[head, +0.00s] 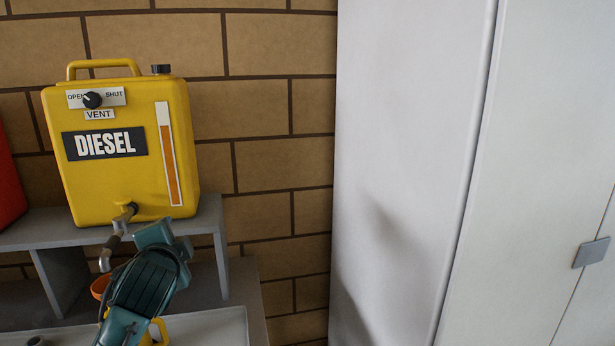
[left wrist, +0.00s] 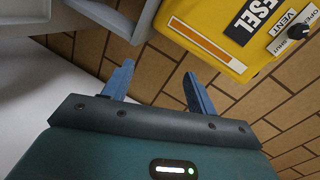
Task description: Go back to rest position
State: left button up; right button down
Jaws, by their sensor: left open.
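My left arm's teal wrist and gripper (head: 152,262) are low in the head view, in front of the shelf and below the yellow diesel can. Its fingers are hard to make out there. In the left wrist view the two blue fingers of my left gripper (left wrist: 160,86) stand apart with nothing between them. They point toward the brick wall and touch nothing that I can see. The yellow diesel can (head: 110,185) stands upright on the shelf and also shows at the top of the left wrist view (left wrist: 185,38). My right gripper is not in view.
The can has a black vent knob (head: 92,100) and a bottom tap (head: 123,215). An orange rim (head: 99,287) and something yellow (head: 158,330) are partly hidden by my arm. The grey shelf (head: 206,216) holds the can. A white cabinet (head: 410,180) stands at the right.

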pick_arm(q)
jog(key=s+d+f+n+g+h, duration=0.15)
jog(key=s+f, duration=0.25)
jog(key=f, duration=0.4)
jog(key=s+d+f+n+h, duration=0.1)
jog(key=s+d+f+h, duration=0.2)
jog(key=f, duration=0.5)
jog(key=s+d+f+n+g+h, duration=0.1)
jog(key=s+d+f, duration=0.1)
jog(key=s+f, duration=0.35)
jog(key=s+d+f+n+g+h, duration=0.1)
jog(key=s+f+n, duration=0.1)
jog(key=s+f, duration=0.4)
jog(key=s+d+f+n, duration=0.2)
jog(key=s+f, duration=0.4)
jog(key=s, duration=0.4)
jog(key=shift+d+f+n+g+h, duration=0.3)
jog(key=shift+n+g+h, duration=0.05)
jog(key=shift+n, duration=0.5)
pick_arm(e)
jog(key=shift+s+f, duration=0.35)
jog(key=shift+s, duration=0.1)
